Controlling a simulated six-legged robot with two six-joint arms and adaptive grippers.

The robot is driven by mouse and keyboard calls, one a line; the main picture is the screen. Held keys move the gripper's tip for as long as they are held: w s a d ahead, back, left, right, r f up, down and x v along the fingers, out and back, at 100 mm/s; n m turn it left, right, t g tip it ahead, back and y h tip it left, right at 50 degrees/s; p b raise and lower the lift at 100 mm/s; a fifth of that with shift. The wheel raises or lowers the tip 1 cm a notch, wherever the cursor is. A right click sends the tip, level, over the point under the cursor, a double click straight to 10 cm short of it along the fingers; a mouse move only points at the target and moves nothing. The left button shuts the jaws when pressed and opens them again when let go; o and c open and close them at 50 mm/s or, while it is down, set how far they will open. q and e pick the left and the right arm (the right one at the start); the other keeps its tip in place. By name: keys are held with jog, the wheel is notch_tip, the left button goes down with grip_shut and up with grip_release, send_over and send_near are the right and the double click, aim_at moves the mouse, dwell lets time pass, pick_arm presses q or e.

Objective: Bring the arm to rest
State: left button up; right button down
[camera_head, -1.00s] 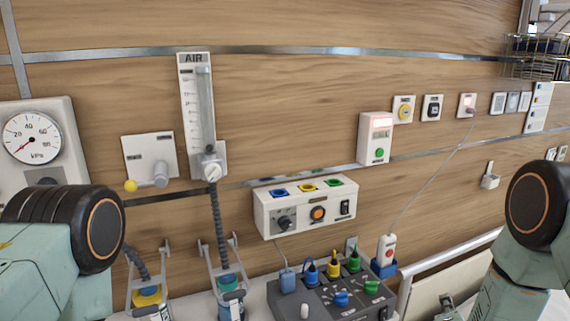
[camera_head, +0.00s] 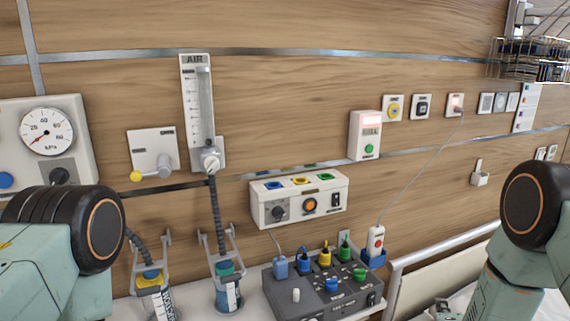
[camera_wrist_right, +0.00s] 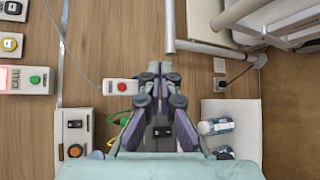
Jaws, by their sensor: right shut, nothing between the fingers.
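My right gripper (camera_wrist_right: 158,72) is shut and empty in the wrist view, with its fingers pointing toward the wall side. In the head view a small part of it (camera_head: 443,309) shows at the bottom edge, left of my right arm. In the wrist view a white handset with a red button (camera_wrist_right: 121,87) shows just left of the fingers; I cannot tell the gap in depth. My left arm shows at the lower left of the head view, but its gripper is out of the frame.
A grey socket unit with coloured plugs (camera_head: 325,290) stands on the shelf beside two jars, one of them here (camera_head: 227,290). A white control box (camera_head: 300,200), an AIR flowmeter (camera_head: 198,105) and a gauge (camera_head: 47,131) are on the wall. A bed rail (camera_head: 440,246) runs at the right.

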jog(key=s+a+f+m+g+y+b, duration=0.2)
jog(key=s+a+f+m+g+b, duration=0.2)
jog(key=s+f, duration=0.4)
jog(key=s+a+f+m+g+y+b, duration=0.1)
jog(key=s+a+f+m+g+b, duration=0.3)
jog(key=s, duration=1.3)
jog(key=s+a+f+m+g+y+b, duration=0.2)
jog(key=s+a+f+m+g+b, duration=0.2)
jog(key=s+f+m, duration=0.4)
jog(key=s+f+g, duration=0.1)
jog(key=s+f, duration=0.3)
jog(key=shift+s+a+f+m+g+y, duration=0.2)
jog(key=shift+a+f+m+g+y, duration=0.1)
jog(key=shift+a+f+m+g, duration=0.1)
jog(key=shift+s+r, duration=0.1)
